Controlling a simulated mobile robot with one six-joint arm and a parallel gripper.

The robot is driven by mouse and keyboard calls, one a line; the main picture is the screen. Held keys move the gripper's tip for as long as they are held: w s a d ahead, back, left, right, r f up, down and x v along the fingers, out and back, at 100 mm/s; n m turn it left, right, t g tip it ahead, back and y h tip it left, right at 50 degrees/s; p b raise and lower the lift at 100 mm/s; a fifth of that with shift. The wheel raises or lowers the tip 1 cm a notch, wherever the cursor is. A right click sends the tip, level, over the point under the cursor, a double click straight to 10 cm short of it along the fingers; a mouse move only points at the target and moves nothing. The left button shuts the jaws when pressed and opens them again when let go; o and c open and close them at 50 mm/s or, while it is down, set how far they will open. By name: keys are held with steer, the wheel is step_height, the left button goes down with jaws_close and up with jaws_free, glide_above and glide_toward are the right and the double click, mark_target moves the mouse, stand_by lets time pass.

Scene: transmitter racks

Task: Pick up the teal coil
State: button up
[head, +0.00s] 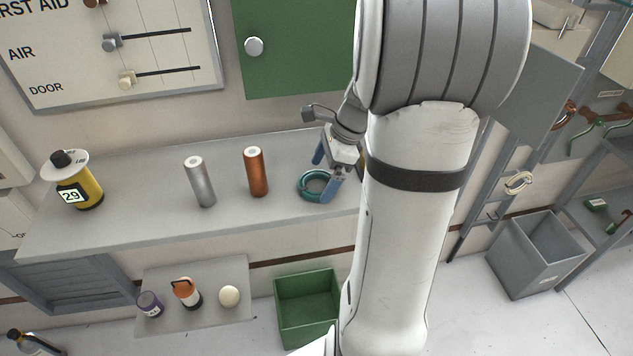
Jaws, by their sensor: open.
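The teal coil (306,188) lies flat on the grey shelf (130,217), towards its right end. My gripper (327,176) is open and points down at the coil, with its two blue fingers apart. One finger shows behind the coil and the other overlaps its right side in the picture. I cannot tell whether either finger touches it. My arm and the near finger hide part of the coil's right side.
A copper cylinder (256,172) and a silver cylinder (200,182) stand left of the coil. A yellow canister marked 29 (83,190) stands at the shelf's left end. A lower shelf (200,322) and a green bin (309,327) are below. The wall is close behind.

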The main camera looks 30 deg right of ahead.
steer(key=shift+x, duration=0.8)
steer(key=shift+c, duration=0.3)
steer(key=c, duration=1)
steer(key=shift+d+r, duration=0.1)
